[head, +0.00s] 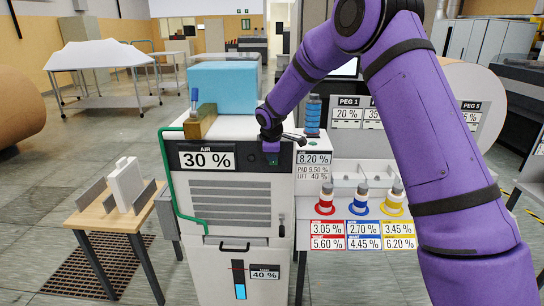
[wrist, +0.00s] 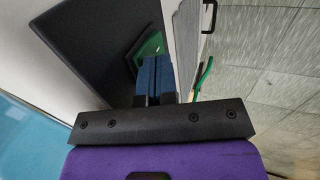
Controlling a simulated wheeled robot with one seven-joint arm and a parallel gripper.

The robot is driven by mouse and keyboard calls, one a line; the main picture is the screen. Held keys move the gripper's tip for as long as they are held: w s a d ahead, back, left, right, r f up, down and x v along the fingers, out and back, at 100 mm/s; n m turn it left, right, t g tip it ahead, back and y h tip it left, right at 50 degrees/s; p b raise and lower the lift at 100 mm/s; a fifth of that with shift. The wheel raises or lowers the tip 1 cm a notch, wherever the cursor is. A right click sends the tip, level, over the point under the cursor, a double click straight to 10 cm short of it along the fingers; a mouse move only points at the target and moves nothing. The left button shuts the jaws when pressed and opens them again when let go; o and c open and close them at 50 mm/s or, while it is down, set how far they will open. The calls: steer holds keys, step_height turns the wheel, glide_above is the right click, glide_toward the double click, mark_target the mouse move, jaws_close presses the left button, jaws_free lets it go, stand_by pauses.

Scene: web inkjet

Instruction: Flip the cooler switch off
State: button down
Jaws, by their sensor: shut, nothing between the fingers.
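The cooler (head: 232,200) is a pale upright cabinet with grey louvres and a black top panel reading "AIR 30 %". My gripper (head: 271,146) is at the right part of that black panel, in front of it. In the wrist view, my gripper (wrist: 155,75) has its blue fingers together, with nothing between them. A green piece (wrist: 150,48), which looks like the switch, sits in the dark panel just beyond the fingertips, partly hidden by them. I cannot tell whether the fingers touch it or which way it is tipped.
A blue box (head: 223,86) and a brown block (head: 201,122) stand on the cooler. A blue bottle (head: 312,115) is right of my gripper. A small wooden table (head: 105,226) stands left. Several coloured-ring bottles (head: 359,203) line the right shelf. A green hose (head: 175,195) runs down the cooler's left side.

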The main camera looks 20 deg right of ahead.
steer(key=shift+r, duration=0.15)
steer(key=shift+r, duration=0.7)
